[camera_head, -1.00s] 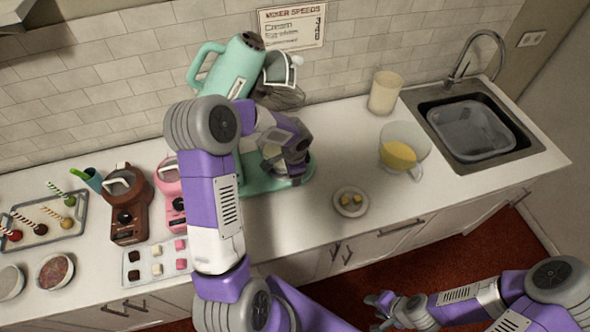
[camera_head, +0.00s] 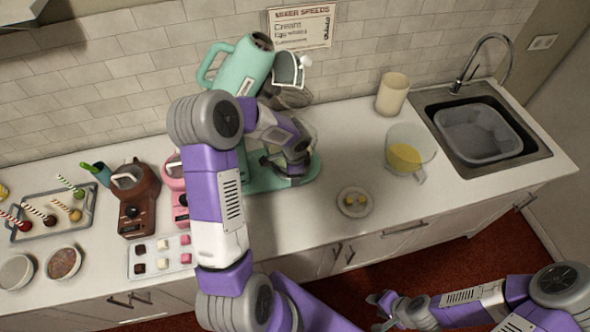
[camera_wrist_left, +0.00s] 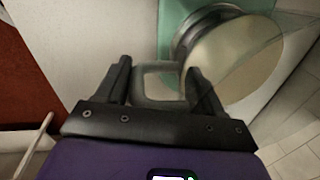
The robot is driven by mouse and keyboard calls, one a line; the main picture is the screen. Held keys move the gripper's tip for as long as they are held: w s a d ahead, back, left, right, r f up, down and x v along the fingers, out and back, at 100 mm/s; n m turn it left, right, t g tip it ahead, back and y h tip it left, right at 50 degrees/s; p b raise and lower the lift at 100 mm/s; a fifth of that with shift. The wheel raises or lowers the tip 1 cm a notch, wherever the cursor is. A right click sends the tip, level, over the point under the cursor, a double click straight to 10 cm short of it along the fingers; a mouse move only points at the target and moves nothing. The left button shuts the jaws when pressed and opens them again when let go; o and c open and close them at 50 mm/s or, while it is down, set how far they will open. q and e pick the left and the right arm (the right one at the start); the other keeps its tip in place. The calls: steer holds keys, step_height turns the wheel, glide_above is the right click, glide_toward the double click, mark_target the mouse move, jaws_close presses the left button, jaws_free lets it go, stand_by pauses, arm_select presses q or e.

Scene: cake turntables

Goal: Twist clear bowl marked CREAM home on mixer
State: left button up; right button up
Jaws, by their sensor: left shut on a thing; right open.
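The teal mixer (camera_head: 240,70) stands on the counter with its head tilted up and its beater raised. A clear bowl with pale cream-coloured contents (camera_wrist_left: 235,65) sits at the mixer's teal base (camera_head: 300,180). In the head view my left gripper and wrist mostly hide this bowl. My left gripper (camera_wrist_left: 157,68) is shut on the bowl's handle (camera_wrist_left: 157,82), which lies between its fingers. No CREAM mark is readable on the bowl, and I cannot tell how it is seated. My right gripper (camera_head: 379,310) is open and empty, in front of the counter.
A clear handled bowl of yellow contents (camera_head: 404,157), a small plate (camera_head: 355,202) and a cream canister (camera_head: 392,93) stand to the right, before the sink (camera_head: 480,135). Brown (camera_head: 136,200) and pink (camera_head: 174,190) machines and a sweets tray (camera_head: 160,257) are left. Counter beside the plate is clear.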

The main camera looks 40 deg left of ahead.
arm_select(q)
steer(key=o, duration=1.6)
steer(key=shift+s+f, duration=0.1)
steer(key=shift+s, duration=0.1)
steer(key=shift+r, duration=0.35)
steer(key=r, duration=0.7)
steer(key=shift+s+d, duration=0.3)
steer(key=shift+s, duration=0.05)
steer(key=shift+f, duration=0.1)
